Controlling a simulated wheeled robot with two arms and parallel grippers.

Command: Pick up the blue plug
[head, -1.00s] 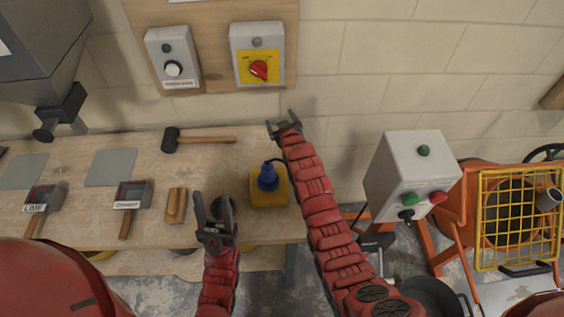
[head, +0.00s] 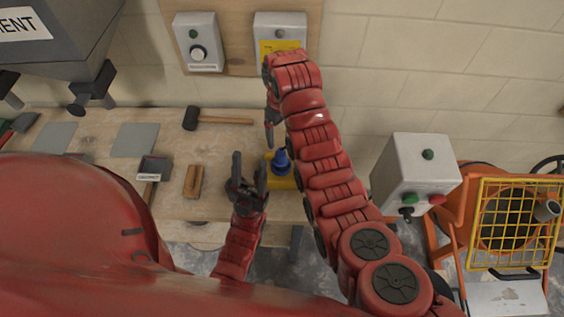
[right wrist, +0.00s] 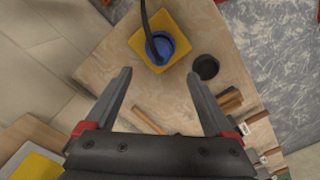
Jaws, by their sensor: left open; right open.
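The blue plug (head: 282,162) stands on a yellow block (head: 283,183) near the right end of the bench, partly covered by my right arm. In the right wrist view the blue plug (right wrist: 160,46) sits in the middle of the yellow block (right wrist: 184,20), with a dark cable rising from it. My right gripper (right wrist: 160,85) is open and empty, its fingers apart and short of the block in that view. In the head view the right gripper (head: 271,135) is mostly hidden by its arm. My left gripper (head: 249,170) is open and empty, just left of the plug.
A grey control box (head: 415,175) and an orange mixer (head: 510,220) stand right. A switch box (head: 280,30) hangs on the wall behind.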

